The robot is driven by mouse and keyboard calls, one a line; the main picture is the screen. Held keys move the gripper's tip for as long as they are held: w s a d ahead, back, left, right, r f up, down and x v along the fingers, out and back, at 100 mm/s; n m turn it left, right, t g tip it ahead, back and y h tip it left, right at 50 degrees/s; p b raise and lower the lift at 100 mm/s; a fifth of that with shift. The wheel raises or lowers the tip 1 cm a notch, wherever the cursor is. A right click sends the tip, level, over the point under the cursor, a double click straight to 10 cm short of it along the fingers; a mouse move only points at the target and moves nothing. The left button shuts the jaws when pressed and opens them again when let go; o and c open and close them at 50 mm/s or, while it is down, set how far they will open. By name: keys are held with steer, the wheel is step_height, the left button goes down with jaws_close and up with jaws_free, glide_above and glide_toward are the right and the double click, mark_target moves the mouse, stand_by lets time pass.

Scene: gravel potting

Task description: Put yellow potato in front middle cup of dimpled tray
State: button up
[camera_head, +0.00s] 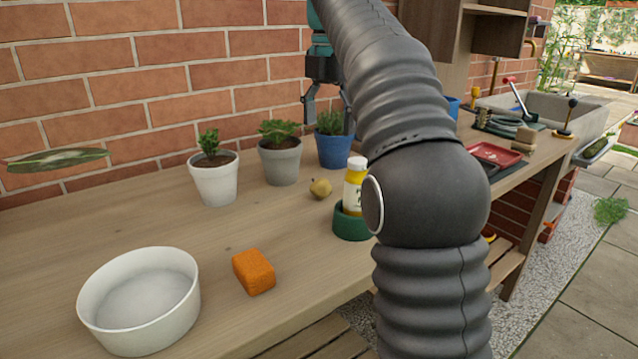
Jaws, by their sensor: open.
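A small round yellow thing, which looks like the yellow potato (320,188), lies on the wooden bench in front of the grey and blue pots. My gripper (328,117) is open and empty, with its fingers pointing down. It hangs in the air above the potato in the picture, by the plants of the grey and blue pots. I cannot make out a dimpled tray; my arm covers much of the bench to the right. A red tray (494,153) shows beyond my arm, but I cannot tell any cups in it.
A white pot (214,180), a grey pot (281,162) and a blue pot (333,151) with plants stand along the brick wall. A yellow bottle (354,183) stands in a green holder (350,225). A white bowl (140,300) and an orange sponge (254,271) are nearer. The bench's left middle is clear.

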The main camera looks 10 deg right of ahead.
glide_above(320, 181)
steer(key=f, duration=0.7)
steer(key=shift+s+f, duration=0.15)
steer(key=shift+s, duration=0.25)
steer(key=f, duration=0.2)
steer(key=w+f+b, duration=0.1)
steer(key=f, duration=0.2)
steer(key=shift+f, duration=0.6)
steer(key=shift+c, duration=0.2)
steer(key=c, duration=1.3)
steer(key=shift+r, duration=0.7)
steer(key=shift+c, duration=0.2)
step_height(320, 181, up, 3)
steer(key=shift+f+p, duration=0.15)
steer(key=shift+p, duration=0.35)
steer(key=s+d+r, duration=0.6)
steer(key=d+r, duration=0.1)
steer(key=d, duration=0.3)
